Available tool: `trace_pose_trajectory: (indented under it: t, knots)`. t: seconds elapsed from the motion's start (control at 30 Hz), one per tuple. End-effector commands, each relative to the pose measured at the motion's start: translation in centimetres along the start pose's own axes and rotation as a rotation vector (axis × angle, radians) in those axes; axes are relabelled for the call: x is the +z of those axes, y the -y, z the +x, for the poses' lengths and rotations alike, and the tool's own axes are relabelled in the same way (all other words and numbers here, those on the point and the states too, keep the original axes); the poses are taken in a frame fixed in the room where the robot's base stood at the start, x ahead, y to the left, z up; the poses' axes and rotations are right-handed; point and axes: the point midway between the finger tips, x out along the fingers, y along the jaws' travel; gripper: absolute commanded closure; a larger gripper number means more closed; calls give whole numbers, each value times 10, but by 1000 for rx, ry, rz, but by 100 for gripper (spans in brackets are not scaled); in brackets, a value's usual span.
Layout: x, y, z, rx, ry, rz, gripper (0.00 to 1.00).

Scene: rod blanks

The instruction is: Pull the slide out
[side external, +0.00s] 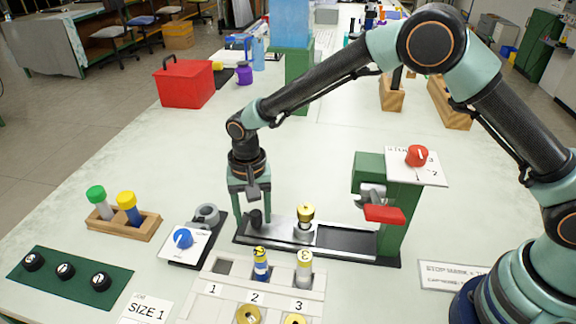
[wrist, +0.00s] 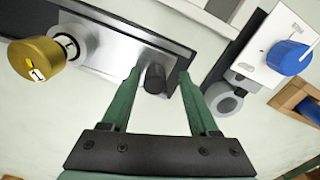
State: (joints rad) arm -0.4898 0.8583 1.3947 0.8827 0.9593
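The slide (side external: 279,232) is a flat silver plate in a dark rail, with a black knob (side external: 256,219) at its left end. A gold-capped blank (side external: 305,222) stands upright on the slide; the wrist view shows its cap (wrist: 36,60) tagged 1. My gripper (side external: 253,218) is lowered over the left end of the slide. In the wrist view its green fingers (wrist: 160,78) are open, one on each side of the knob (wrist: 155,79), with gaps visible. The slide (wrist: 112,55) runs to the upper left there.
A green stand (side external: 395,228) with a red lever (side external: 384,214) and red dial (side external: 417,156) rises over the rail's right end. A blue-dial plate (side external: 183,238) lies left of the rail. A numbered rack (side external: 235,302) with gold-capped and other pieces sits in front.

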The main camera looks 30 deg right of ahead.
Motion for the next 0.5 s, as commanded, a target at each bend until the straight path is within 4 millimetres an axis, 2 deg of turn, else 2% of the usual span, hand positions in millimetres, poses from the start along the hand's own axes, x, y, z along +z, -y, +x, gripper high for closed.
trace_pose_trajectory:
  t: [0.17,0.27,0.5]
  knots:
    - [0,-1,-2,2,2,1,39]
    - [0,-1,-10,1,1,1,39]
    - [0,0,-55,-2,-1,1,39]
